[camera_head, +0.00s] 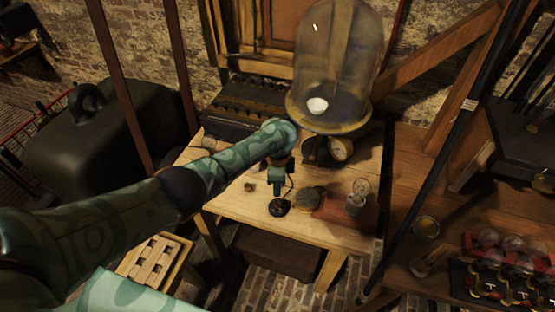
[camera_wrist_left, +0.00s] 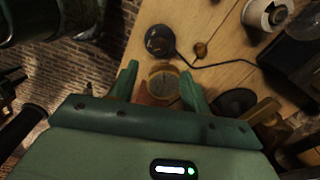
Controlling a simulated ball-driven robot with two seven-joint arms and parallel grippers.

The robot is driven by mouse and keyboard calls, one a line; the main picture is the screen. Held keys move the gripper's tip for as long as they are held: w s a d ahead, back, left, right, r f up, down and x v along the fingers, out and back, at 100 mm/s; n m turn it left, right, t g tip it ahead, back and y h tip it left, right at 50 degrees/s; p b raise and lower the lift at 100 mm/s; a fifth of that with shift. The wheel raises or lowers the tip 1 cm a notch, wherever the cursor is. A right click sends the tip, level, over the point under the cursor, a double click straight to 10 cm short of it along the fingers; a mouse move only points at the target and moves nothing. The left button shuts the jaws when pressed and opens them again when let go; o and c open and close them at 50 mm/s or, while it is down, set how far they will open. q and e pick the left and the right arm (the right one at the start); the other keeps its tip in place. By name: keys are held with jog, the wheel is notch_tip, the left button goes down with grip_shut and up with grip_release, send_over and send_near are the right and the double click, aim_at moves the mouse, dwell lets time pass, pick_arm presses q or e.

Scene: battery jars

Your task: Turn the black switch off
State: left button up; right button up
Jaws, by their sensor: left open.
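The black switch (camera_head: 279,207) is a small round black piece near the front edge of the wooden table. It also shows in the left wrist view (camera_wrist_left: 160,40), with a dark wire running from it; its lever position is too small to tell. My left gripper (camera_head: 278,187) is above the table, close to the switch in the head view. In the left wrist view the green fingers of my left gripper (camera_wrist_left: 156,76) are apart, with the switch beyond their tips. A round brass piece (camera_wrist_left: 163,82) shows between the fingers, on the table below. My right gripper is out of view.
The wooden table (camera_head: 235,205) also bears a round brass disc (camera_head: 307,198), a small glass-and-metal instrument (camera_head: 357,195) and a gauge (camera_head: 341,149). A glass bell jar (camera_head: 338,60) stands at the back. A bench (camera_head: 400,270) with several jars is on the right.

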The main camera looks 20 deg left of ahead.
pick_arm(q)
notch_tip(320, 180, up, 7)
jog(key=p, duration=0.2)
jog(key=shift+f, duration=0.15)
